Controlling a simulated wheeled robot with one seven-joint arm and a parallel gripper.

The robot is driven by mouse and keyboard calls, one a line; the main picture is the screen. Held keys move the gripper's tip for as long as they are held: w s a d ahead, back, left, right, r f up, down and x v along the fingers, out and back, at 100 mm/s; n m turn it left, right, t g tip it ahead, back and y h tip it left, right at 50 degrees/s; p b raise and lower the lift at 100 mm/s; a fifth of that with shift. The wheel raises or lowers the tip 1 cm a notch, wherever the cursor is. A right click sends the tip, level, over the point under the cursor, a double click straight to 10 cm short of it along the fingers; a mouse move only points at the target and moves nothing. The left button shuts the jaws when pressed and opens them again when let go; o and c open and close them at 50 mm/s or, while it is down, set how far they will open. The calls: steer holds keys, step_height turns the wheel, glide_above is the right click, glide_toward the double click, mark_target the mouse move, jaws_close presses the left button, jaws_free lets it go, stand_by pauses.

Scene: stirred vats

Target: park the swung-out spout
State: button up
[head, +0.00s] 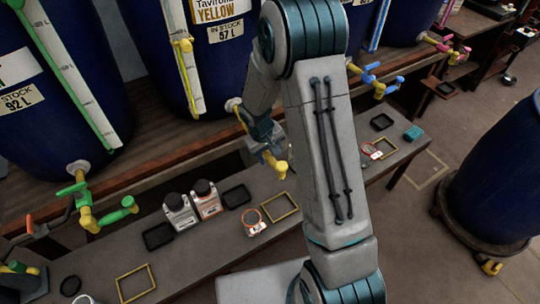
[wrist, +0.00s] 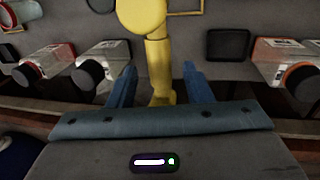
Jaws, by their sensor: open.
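The yellow spout (head: 282,168) juts from the front of the middle blue vat (head: 215,50), over the bench; my arm hides part of it in the head view. In the wrist view the yellow spout (wrist: 157,60) runs between my two blue fingers, with a round yellow end at the top. My gripper (head: 265,148) is at the spout; in the wrist view my gripper (wrist: 157,85) is open, one finger on each side, with gaps visible. The green spout (head: 110,216) at left and the blue tap (head: 378,80) at right belong to neighbouring vats.
The grey bench (head: 190,255) below holds two white bottles with dark caps (head: 192,203), dark trays (head: 158,236), yellow frames (head: 135,283) and a red-ringed cup (head: 253,220). Another blue vat (head: 497,185) stands on the floor at right. Open floor lies between.

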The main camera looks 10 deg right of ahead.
steer(key=shift+d+f, duration=0.1)
steer(key=shift+f, duration=0.6)
